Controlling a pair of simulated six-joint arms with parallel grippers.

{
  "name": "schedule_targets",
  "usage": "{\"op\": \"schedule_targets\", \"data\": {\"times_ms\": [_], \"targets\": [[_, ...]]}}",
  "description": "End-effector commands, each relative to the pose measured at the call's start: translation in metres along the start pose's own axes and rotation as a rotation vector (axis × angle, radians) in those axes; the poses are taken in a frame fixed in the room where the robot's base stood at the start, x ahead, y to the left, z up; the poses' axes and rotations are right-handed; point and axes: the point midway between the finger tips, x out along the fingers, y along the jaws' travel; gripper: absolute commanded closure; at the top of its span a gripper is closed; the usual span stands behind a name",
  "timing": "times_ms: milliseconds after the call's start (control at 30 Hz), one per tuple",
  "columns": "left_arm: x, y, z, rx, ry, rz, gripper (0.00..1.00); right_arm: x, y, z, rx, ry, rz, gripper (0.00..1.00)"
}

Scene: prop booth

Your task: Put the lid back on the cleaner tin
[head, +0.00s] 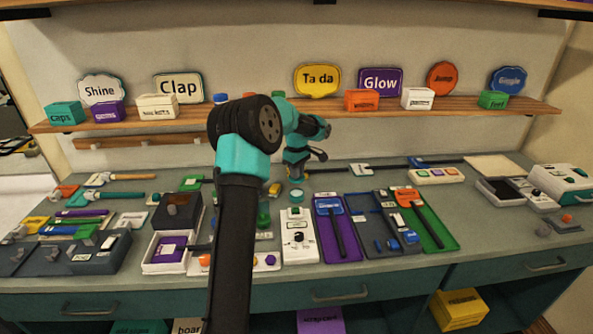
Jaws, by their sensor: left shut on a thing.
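My left gripper (297,186) reaches over the middle of the bench from behind my arm and points down. It is shut on a small round teal piece (296,195), which looks like the lid. The fingertips are small and partly hidden, so the exact grip is hard to see. I cannot tell whether the teal piece touches anything under it. A green round container (263,216), possibly the cleaner tin, stands to the left of it, partly beside my arm. My right gripper is not in view.
A white box with knobs (298,240) and a purple tray (337,232) stand in front of the gripper. A green tray (430,228) lies further right. Tools and a dark rack (75,255) crowd the left. A shelf (370,112) with boxes runs along the back wall.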

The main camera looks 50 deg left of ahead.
Motion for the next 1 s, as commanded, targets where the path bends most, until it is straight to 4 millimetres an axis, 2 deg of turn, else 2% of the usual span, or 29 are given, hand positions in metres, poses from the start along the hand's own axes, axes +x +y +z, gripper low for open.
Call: {"op": "schedule_targets", "data": {"times_ms": [600, 1000], "targets": [[0.046, 0.000, 0.000, 0.001, 0.000, -0.001, 1.00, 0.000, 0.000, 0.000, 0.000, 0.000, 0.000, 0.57], [0.057, 0.000, 0.000, 0.000, 0.001, 0.001, 1.00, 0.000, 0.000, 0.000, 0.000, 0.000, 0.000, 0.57]]}}
